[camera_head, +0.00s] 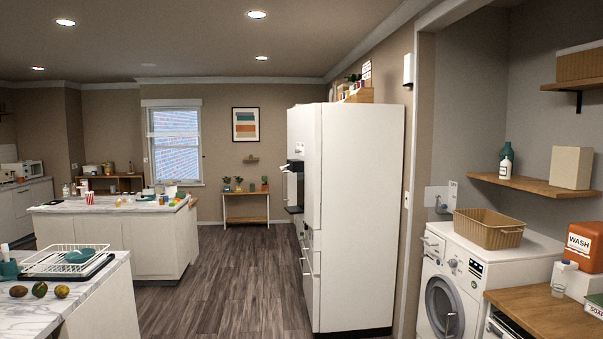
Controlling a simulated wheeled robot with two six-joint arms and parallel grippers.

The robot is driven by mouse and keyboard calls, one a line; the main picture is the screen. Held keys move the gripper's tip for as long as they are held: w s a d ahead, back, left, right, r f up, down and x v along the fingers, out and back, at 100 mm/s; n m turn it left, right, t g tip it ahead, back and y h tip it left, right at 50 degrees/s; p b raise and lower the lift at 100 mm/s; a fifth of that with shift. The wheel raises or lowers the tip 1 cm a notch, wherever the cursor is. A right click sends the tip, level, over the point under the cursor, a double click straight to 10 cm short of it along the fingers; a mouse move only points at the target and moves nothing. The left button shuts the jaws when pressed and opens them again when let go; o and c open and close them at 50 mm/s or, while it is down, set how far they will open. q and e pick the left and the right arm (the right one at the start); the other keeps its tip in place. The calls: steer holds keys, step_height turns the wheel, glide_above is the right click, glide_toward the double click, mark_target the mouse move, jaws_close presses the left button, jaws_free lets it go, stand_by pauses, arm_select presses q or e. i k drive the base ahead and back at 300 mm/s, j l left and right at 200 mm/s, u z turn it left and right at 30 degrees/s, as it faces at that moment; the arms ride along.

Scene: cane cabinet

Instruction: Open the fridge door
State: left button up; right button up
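The white fridge (361,215) stands right of the middle of the head view, seen mostly from its side. Its front faces left and shows at a steep angle, with a dark dispenser (294,187) and handles (307,262) on the lower part. The doors look shut, though the steep angle hides most of the front. Neither of my grippers shows in this view.
A marble-topped island (120,236) stands at left, and a nearer counter (100,308) with a dish rack (66,259) at lower left. Wooden floor (236,275) lies clear between them and the fridge. A washing machine (447,290) stands at right.

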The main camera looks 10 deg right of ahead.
mark_target(300, 163)
steer(key=z, duration=0.15)
steer(key=i+z, duration=0.25)
steer(key=i, duration=5.3)
steer(key=i+u, duration=0.15)
steer(key=i+l, duration=0.05)
